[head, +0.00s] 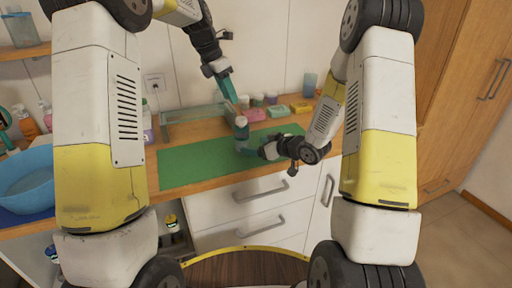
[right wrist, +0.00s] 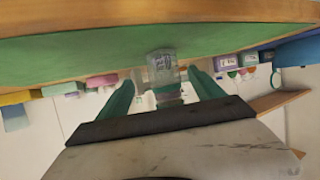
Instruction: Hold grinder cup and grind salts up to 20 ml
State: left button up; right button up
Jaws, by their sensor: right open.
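The grinder (head: 241,133) is a small upright piece with a pale grey top and a clear cup, over the green mat. In the right wrist view its clear cup (right wrist: 162,66) shows between my right fingers, with a grey part below it in the picture. My right gripper (head: 248,152) is open, low beside the grinder; its teal fingers (right wrist: 160,88) stand apart on either side, with gaps showing. My left gripper (head: 236,102) reaches down from above, its teal fingers ending at the grinder's top. Whether they grip it is not clear. The salt level cannot be read.
The green mat (head: 192,168) covers the front of the wooden counter. Behind it are a clear stand (head: 190,118), a pink box (head: 255,115), a green box (head: 279,111) and a yellow box (head: 301,107). A blue basin (head: 25,180) stands at the left.

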aim_at(242, 145)
jog(key=shift+w+a+f, duration=0.25)
jog(key=shift+a+f, duration=0.15)
jog(key=shift+a, duration=0.1)
jog(key=x, duration=0.7)
